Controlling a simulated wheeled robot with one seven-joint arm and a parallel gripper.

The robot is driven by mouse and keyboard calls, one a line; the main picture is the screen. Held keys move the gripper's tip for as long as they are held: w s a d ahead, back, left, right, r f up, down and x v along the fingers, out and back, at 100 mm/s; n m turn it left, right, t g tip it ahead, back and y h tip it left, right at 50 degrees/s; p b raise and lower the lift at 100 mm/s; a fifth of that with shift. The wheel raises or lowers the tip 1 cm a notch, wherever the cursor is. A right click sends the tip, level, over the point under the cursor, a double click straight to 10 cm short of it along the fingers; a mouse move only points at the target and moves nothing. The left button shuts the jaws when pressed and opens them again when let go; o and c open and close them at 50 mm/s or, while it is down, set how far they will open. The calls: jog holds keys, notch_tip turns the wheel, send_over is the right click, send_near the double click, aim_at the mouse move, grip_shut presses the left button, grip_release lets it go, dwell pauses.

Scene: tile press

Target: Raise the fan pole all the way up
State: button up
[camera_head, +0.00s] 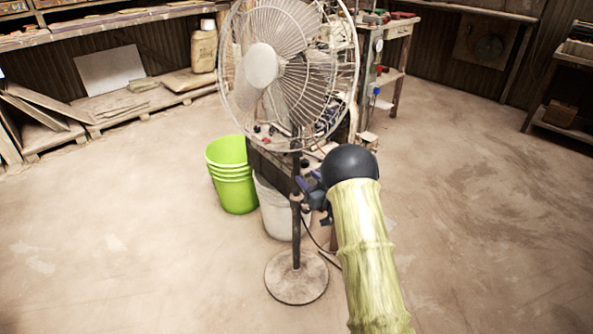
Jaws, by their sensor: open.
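A dusty standing fan (262,64) with a round wire cage faces me in the middle of the head view. Its dark pole (296,245) stands upright on a round flat base (297,279), and a wider collar (296,199) shows partway up. My arm comes in from the lower right, and its dark ball joint hides part of my gripper. My gripper (303,189) is open beside the pole at about collar height. I cannot tell whether its fingers are around the pole or touching it.
Green stacked buckets (232,177) and a white bucket (272,208) stand close behind the pole on the left. A cluttered workbench (396,30) is behind the fan. Pallets with sacks (190,80) line the back left. The floor is clear left and right.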

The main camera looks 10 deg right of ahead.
aim_at(299, 169)
jog(key=b+x, duration=0.1)
jog(key=x, duration=0.6)
jog(key=shift+w+a, duration=0.1)
jog(key=shift+w, duration=0.1)
grip_shut()
